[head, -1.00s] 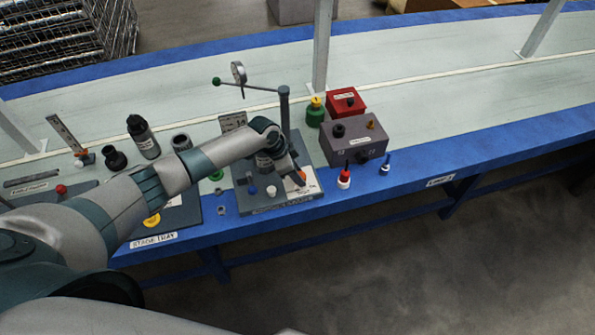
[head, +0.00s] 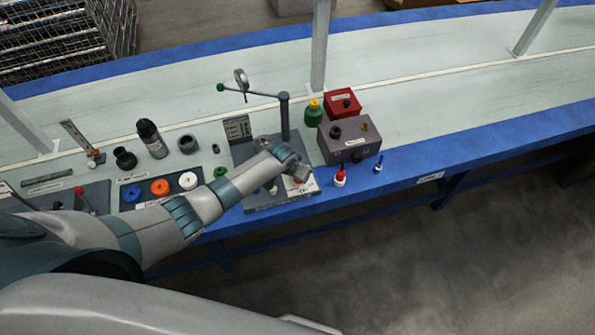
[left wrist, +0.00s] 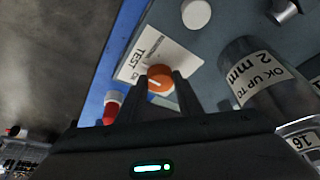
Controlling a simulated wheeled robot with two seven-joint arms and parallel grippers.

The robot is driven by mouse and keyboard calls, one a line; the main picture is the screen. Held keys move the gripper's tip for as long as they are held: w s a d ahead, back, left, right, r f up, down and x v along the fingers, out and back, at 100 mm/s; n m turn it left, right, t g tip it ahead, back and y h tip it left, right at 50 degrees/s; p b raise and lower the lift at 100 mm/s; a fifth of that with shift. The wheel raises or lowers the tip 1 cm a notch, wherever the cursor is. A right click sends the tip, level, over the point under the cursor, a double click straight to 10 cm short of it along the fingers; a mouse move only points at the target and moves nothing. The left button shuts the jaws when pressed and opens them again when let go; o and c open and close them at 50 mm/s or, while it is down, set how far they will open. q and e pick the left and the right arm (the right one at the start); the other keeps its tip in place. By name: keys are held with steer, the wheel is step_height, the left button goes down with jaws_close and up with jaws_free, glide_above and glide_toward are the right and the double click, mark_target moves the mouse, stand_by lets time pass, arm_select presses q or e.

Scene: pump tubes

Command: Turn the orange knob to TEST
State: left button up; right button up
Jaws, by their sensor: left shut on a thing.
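The orange knob (left wrist: 160,78) sits on a white label card (left wrist: 166,46) on the grey fixture plate (left wrist: 224,22). In the left wrist view the word TEST reads on the card beside the knob, with other small words near it. A pale mark shows on the knob, but I cannot tell which word it points at. My left gripper (left wrist: 162,88) is shut on the knob, one finger on each side. In the head view my left gripper (head: 298,176) is over the card's corner of the plate and mostly hides the knob.
A metal cylinder marked 2 mm (left wrist: 262,80) stands close to the fingers. A post with a green-tipped lever (head: 285,118) rises behind my wrist. A grey box (head: 350,141) and a red-capped bottle (head: 340,176) stand to the right. A tray with coloured rings (head: 159,187) lies left.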

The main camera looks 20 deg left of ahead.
arm_select(q)
steer(key=shift+r+n, duration=0.1)
steer(key=shift+n, duration=0.2)
steer(key=o, duration=1)
steer(key=shift+o, duration=0.2)
steer(key=shift+r, duration=0.1)
steer(key=shift+v, duration=1)
steer(key=b+v, duration=0.1)
steer(key=v, duration=1.4)
steer(key=shift+s, duration=0.2)
steer(key=shift+d, duration=0.1)
